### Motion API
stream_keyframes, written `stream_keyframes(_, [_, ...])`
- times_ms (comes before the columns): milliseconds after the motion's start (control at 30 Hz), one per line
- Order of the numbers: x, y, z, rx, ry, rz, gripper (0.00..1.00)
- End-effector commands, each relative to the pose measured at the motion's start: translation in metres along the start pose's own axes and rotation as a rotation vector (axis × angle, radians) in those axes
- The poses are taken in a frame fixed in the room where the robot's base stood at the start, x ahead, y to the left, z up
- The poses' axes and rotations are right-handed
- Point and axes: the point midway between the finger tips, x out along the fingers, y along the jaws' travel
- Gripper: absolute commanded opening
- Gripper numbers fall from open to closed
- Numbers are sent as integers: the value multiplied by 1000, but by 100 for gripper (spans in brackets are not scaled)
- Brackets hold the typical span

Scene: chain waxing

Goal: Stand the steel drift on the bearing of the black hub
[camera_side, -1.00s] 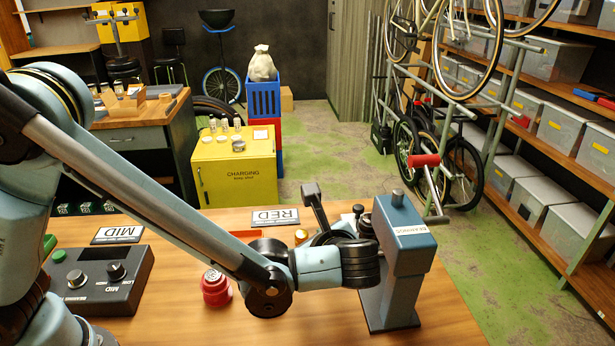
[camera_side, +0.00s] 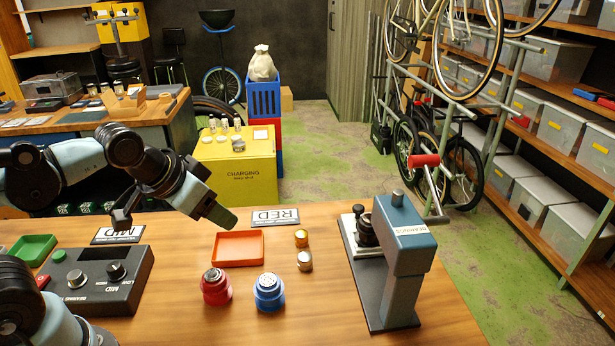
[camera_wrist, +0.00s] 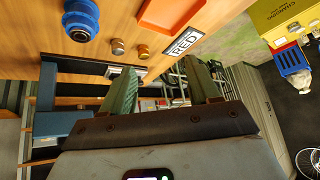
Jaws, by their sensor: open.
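My gripper (camera_side: 222,218) is raised above the table behind the orange tray, left of the RED sign. Its two green fingers are apart and empty in the wrist view (camera_wrist: 160,68). A short cylinder with a steel-grey top (camera_side: 305,261) stands upright on the table right of the blue pot; it may be the steel drift. It also shows in the wrist view (camera_wrist: 118,47). A brass-coloured cylinder (camera_side: 301,238) stands just behind it. The black hub (camera_side: 366,232) stands upright on a light plate by the press; its bearing is too small to make out.
The blue-grey press (camera_side: 404,235) stands right of the hub, its head close to it. A red pot (camera_side: 215,287), a blue pot (camera_side: 269,292) and an orange tray (camera_side: 238,248) stand mid-table. A dark control box (camera_side: 95,280) and green tray (camera_side: 33,249) are at left.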

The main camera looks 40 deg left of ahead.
Motion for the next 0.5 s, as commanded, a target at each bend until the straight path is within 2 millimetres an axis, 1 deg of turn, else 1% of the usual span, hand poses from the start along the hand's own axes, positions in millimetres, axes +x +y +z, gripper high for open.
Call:
stream_keyframes(33, [-1,-2,2,-39,14,3,61])
stream_keyframes(133, [-2,-2,2,-77,26,10,61])
stream_keyframes(500, [-2,-2,2,-78,27,11,61])
